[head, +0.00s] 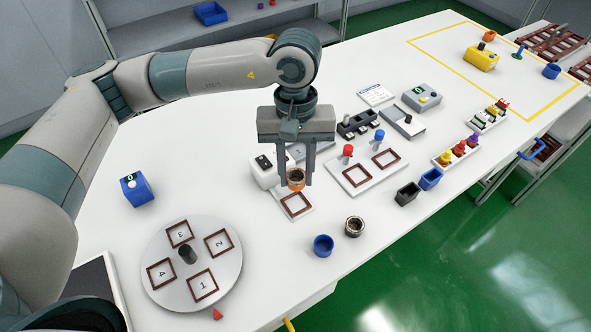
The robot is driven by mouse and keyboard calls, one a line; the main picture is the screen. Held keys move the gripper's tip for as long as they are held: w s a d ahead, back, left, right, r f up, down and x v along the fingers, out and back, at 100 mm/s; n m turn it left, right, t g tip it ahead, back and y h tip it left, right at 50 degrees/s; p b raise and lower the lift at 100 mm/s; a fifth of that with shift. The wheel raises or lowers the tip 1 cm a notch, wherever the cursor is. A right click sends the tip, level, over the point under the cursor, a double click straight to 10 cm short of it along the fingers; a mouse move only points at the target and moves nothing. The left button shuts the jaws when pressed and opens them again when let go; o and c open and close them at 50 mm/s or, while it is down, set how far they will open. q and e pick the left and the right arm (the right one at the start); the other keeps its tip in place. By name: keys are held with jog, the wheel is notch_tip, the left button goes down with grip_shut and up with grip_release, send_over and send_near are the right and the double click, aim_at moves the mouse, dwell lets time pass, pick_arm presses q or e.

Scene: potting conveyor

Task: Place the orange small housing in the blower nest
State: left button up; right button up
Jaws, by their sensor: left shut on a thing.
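My left gripper (296,182) points straight down and is shut on the orange small housing (295,184). The housing is a short orange cup with a dark inside, and the fingers partly cover it. It is above the back edge of the blower nest, a brown square frame (297,206) on a small white plate beside a white box (263,172). I cannot tell exactly how high the housing hangs over the plate. The frame looks empty. My right gripper is out of view.
A round turntable (150,245) with several numbered square nests stands at the front left. A blue cup (323,245) and a dark-ringed cup (354,226) stand right of the nest. A plate with red and blue knobs (362,187) is close on the right. Free table lies left of the nest.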

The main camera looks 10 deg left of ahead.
aim_at(296, 181)
pick_arm(q)
jog(key=shift+f, duration=0.1)
